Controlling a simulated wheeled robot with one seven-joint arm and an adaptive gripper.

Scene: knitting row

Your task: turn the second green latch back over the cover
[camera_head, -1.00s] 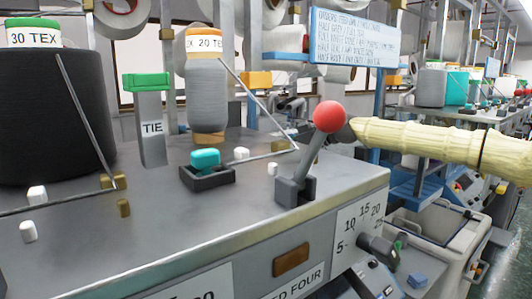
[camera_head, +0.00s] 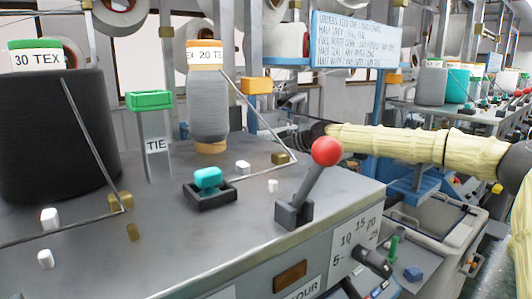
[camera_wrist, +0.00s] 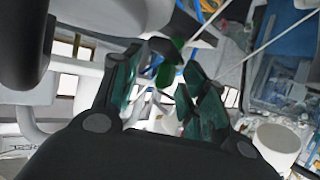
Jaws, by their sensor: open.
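My gripper (camera_wrist: 172,66) is open in the wrist view, with dark green-tinted fingers. A small green piece (camera_wrist: 165,75) shows between or just beyond the fingertips; I cannot tell whether it is a latch or whether a finger touches it. In the head view my yellow-sleeved arm reaches left behind the red-knobbed lever, and its dark end (camera_head: 310,134) is small and partly hidden. A small upright green piece (camera_head: 393,246) stands at the machine's lower right, beside a dark knob. The cover and the second green latch cannot be clearly made out.
The red-knobbed lever (camera_head: 327,152) stands at the machine top's right. A teal button (camera_head: 208,178), a green-topped TIE post (camera_head: 157,145), a black cone (camera_head: 50,140) and a grey cone (camera_head: 208,105) stand further left. A blue sign (camera_head: 355,40) hangs behind.

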